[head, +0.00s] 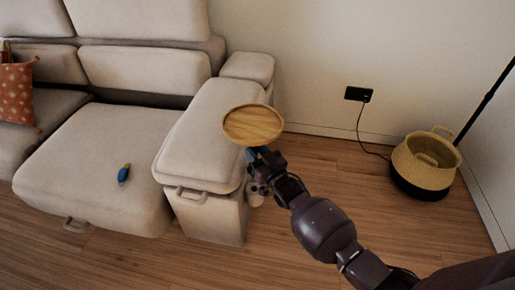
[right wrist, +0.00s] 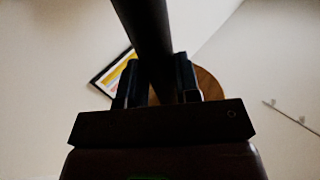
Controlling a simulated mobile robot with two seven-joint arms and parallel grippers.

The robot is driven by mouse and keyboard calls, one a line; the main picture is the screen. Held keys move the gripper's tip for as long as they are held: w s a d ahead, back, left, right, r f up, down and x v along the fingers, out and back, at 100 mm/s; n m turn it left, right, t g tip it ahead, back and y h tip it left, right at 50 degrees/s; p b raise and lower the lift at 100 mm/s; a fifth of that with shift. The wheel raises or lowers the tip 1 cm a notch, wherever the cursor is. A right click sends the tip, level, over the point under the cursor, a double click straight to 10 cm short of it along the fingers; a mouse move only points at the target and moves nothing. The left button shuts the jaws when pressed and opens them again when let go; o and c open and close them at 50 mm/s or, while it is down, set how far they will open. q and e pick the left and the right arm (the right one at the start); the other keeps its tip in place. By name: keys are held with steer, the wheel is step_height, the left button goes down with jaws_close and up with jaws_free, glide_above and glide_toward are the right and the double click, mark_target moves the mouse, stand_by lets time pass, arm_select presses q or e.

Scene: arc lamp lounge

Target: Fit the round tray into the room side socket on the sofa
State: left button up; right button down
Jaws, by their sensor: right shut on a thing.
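The round wooden tray (head: 253,123) is level, with a raised rim, in the head view. It is above the outer edge of the sofa's right armrest (head: 207,125). My right gripper (head: 258,154) is under the tray and shut on it. In the right wrist view a dark post (right wrist: 147,35) runs between the fingers, with part of the round wooden tray (right wrist: 208,84) behind. A small light fitting (head: 257,196) on the armrest's outer side is partly hidden by my gripper. I cannot tell whether it is the socket. My left gripper is out of view.
A blue object (head: 124,173) lies on the sofa seat (head: 85,150), and a patterned orange cushion (head: 17,95) is at far left. A woven basket (head: 425,165) stands at right near a wall outlet (head: 357,94) with a cable. Wooden floor between sofa and basket is clear.

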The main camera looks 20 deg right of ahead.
steer(key=shift+w+d+r, duration=0.1)
steer(key=shift+w+d, duration=0.25)
steer(key=shift+w, duration=0.25)
steer(key=shift+f, duration=0.3)
steer(key=shift+f+b, duration=0.5)
steer(key=shift+f, duration=0.25)
steer(key=shift+f+b, duration=0.75)
steer(key=shift+f, duration=0.85)
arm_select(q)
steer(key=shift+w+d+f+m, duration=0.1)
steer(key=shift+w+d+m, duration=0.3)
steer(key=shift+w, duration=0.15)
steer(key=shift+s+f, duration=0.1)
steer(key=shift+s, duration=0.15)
